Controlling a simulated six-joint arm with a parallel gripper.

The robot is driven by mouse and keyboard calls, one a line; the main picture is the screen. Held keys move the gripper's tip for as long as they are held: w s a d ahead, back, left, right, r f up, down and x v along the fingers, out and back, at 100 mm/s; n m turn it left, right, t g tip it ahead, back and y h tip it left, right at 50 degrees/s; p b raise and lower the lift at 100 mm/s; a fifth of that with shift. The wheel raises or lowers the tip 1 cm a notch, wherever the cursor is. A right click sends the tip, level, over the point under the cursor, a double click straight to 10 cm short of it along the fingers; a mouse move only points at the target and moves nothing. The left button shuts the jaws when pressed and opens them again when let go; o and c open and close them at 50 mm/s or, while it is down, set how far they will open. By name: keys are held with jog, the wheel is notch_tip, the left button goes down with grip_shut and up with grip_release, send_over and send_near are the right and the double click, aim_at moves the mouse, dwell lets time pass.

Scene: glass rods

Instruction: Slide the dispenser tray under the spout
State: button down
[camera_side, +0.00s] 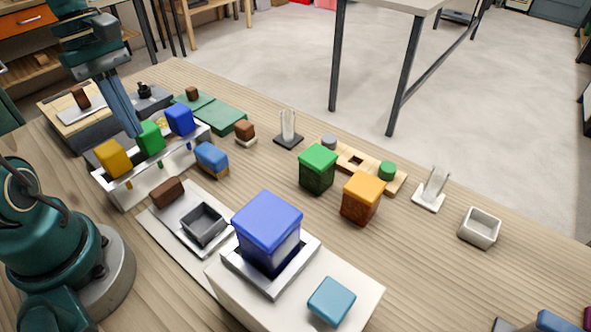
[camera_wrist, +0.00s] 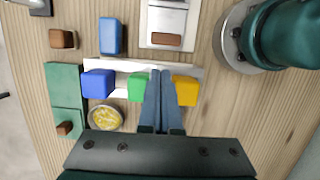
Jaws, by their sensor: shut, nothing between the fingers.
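My gripper (camera_side: 134,130) is shut and empty, with its fingers pointing down by the row of coloured blocks. In the wrist view its fingertips (camera_wrist: 160,73) show between the green block (camera_wrist: 137,87) and the yellow block (camera_wrist: 186,91); I cannot tell whether they touch either. The tray looks empty and stands beside a large blue hopper (camera_side: 268,218) in a metal frame. No spout is clearly visible there.
A white rack (camera_side: 122,197) carries yellow, green and blue blocks. A white box (camera_side: 345,275) bears the hopper and a light blue block (camera_side: 331,300). Green (camera_side: 318,170) and orange (camera_side: 362,198) blocks stand farther right.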

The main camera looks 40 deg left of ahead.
jog(key=x, duration=0.9)
jog(key=shift+d+f, duration=0.1)
jog(key=shift+f, duration=0.2)
jog(key=shift+d, duration=0.15)
send_near(224, 237)
jog(key=x, duration=0.5)
jog(key=shift+f, duration=0.25)
jog(key=shift+d, duration=0.1)
jog(key=s+a+r+m+t+y, duration=0.1)
jog(key=a+r+m+t, duration=0.1)
jog(key=r+m, duration=0.4)
jog(key=s+a+r+m+t+y, duration=0.1)
jog(key=a+r+m+t, duration=0.2)
jog(key=m, duration=0.9)
notch_tip(224, 237, up, 4)
jog(key=shift+s+a+f+t+y, duration=0.2)
jog(key=shift+s+a+t+y, duration=0.15)
jog(key=shift+a, duration=0.3)
